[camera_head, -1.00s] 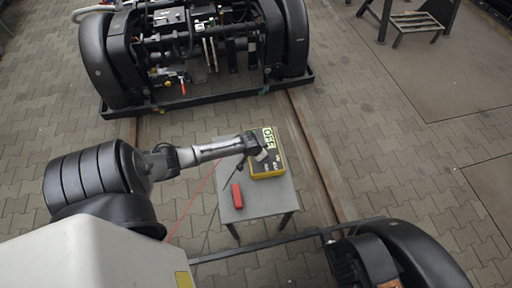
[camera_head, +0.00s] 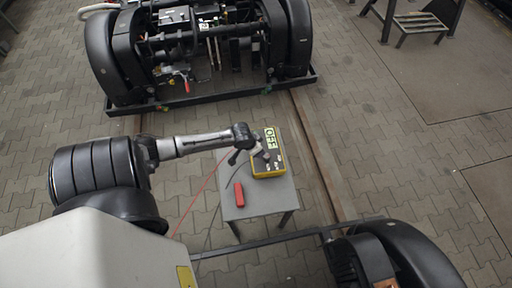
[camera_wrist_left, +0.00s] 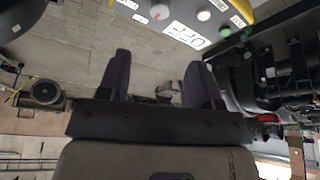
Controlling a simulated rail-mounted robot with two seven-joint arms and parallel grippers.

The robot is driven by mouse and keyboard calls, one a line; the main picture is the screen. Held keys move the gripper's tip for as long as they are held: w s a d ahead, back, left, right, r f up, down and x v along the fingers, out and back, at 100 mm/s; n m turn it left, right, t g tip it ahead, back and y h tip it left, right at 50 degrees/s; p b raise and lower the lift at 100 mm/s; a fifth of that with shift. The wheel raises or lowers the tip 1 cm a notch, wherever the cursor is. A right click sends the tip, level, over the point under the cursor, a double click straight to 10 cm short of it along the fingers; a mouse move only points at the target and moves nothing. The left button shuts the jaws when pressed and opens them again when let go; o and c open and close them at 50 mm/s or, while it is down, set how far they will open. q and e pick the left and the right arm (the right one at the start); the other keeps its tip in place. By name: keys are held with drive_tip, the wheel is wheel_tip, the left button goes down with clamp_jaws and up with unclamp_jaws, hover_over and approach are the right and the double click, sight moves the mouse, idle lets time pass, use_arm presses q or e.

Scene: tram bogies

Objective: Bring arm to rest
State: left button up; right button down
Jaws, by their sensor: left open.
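My left arm reaches in from the left in the head view, its wrist end over the left edge of a yellow box (camera_head: 270,172) with a dark top and an "OFF" display. My left gripper (camera_wrist_left: 160,78) shows in the wrist view with its two dark fingers apart and nothing between them. In the head view the fingers are too small to make out clearly. My right gripper is in neither view.
The box stands on a small grey table (camera_head: 262,203). A red block (camera_head: 239,194) lies at the table's left. A thin red line runs past the table's left side. A bogie (camera_head: 200,60) stands behind on rails; another wheel cover (camera_head: 425,258) is at the lower right.

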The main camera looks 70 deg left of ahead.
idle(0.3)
use_arm(q)
drive_tip(key=s+d+r+m+y, duration=0.25)
drive_tip(key=d+r+m, duration=0.25)
drive_tip(key=d+r, duration=0.5)
drive_tip(key=s+d+r+n+g+h, duration=0.1)
drive_tip(key=s+d+r+h, duration=0.25)
drive_tip(key=s+d, duration=1.05)
wheel_tip(320, 180, up, 22)
drive_tip(key=w+d+p, duration=0.1)
drive_tip(key=w+p, duration=0.1)
drive_tip(key=p, duration=2)
drive_tip(key=shift+w+d+r, duration=0.15)
drive_tip(key=shift+w+d, duration=0.1)
drive_tip(key=shift+w, duration=0.15)
